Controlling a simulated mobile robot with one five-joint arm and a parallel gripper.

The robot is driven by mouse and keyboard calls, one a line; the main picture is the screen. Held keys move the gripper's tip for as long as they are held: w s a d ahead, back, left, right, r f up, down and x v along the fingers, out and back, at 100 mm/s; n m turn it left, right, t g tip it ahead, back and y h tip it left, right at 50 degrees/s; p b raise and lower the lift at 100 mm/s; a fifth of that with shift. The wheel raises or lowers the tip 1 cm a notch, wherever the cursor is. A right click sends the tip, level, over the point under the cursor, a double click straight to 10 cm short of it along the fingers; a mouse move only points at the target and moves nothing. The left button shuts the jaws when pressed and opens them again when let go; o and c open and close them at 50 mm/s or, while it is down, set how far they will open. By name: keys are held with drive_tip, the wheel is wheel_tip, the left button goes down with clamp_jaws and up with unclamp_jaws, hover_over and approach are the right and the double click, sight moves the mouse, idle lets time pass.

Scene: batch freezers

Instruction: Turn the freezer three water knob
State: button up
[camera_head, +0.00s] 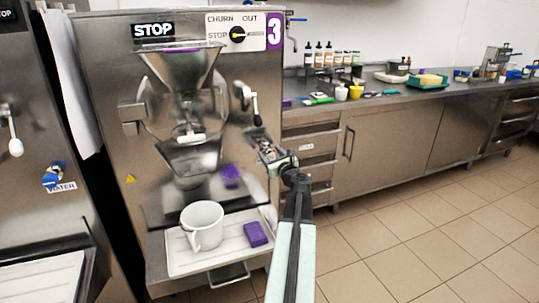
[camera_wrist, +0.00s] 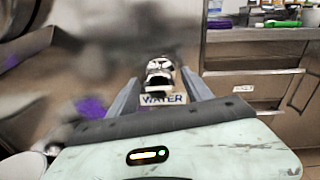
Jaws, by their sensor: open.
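Freezer three (camera_head: 100,110) is the steel machine with a purple "3" sign in the head view. Its water knob (camera_wrist: 160,72) looks dark and pale in the wrist view, just above a "WATER" label (camera_wrist: 163,99). My gripper (camera_head: 264,146) is at the right edge of the freezer front in the head view, below the white-tipped lever, and hides the knob there. In the wrist view the open fingers of my gripper (camera_wrist: 160,85) stand on either side of the knob. I cannot tell whether they touch it.
A white-tipped lever (camera_head: 255,108) is just above my gripper. A white jug (camera_head: 203,225) and purple sponge (camera_head: 255,234) are on the white drip tray (camera_head: 185,265). A steel counter (camera_head: 390,140) stands to the right. The tiled floor (camera_head: 400,240) is clear.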

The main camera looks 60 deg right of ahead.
drive_tip(key=c, duration=1.1)
drive_tip(key=shift+w, duration=0.2)
clamp_jaws()
drive_tip(key=shift+s, duration=0.2)
drive_tip(key=n, duration=0.5)
drive_tip(key=shift+a, duration=0.1)
drive_tip(key=n+p, duration=0.1)
drive_tip(key=n, duration=0.6)
drive_tip(key=shift+g, duration=0.3)
drive_tip(key=o, duration=1.1)
unclamp_jaws()
